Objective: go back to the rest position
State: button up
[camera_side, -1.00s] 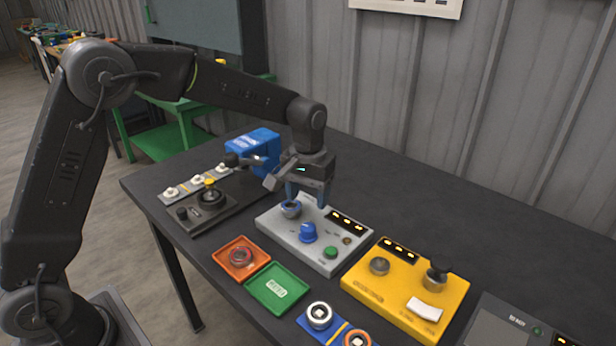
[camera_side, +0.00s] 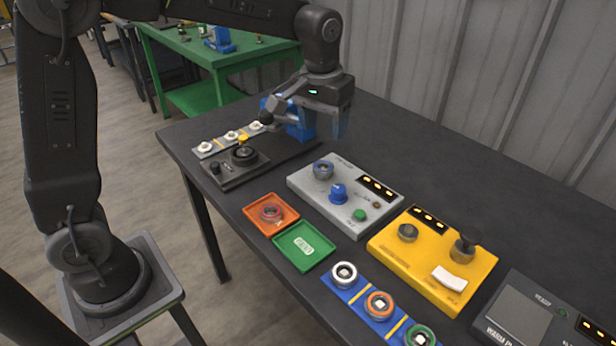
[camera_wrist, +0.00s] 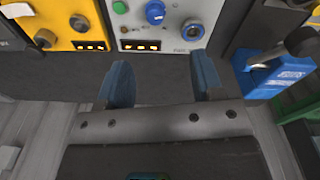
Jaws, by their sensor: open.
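My gripper (camera_side: 342,118) hangs above the back of the dark table, behind the grey station. In the wrist view its two blue fingers (camera_wrist: 160,85) are apart with nothing between them. The grey station (camera_side: 311,192) has a blue knob (camera_side: 338,193), a green button (camera_side: 359,215) and a metal socket (camera_side: 323,170) holding a ring-like part. It also shows ahead of the fingers in the wrist view (camera_wrist: 130,30). My gripper is clear of it. The blue press (camera_side: 302,128) stands just left of and behind my gripper, partly hidden by my wrist.
A yellow station (camera_side: 393,262), a grey panel (camera_side: 515,315), an orange tray (camera_side: 288,223), a green tray (camera_side: 322,262) and a blue strip with several rings (camera_side: 358,298) sit along the table. A dark fixture (camera_side: 262,165) is at left. The back right of the table (camera_side: 440,175) is clear.

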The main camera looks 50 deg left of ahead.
jog(key=s+a+r+m+t, duration=0.1)
jog(key=s+t, duration=0.1)
jog(key=s, duration=0.9)
jog(key=s+a+r+m+t, duration=0.1)
jog(key=s+a+t, duration=0.1)
jog(key=s, duration=0.9)
jog(key=shift+m+t, duration=0.3)
jog(key=shift+s, duration=0.1)
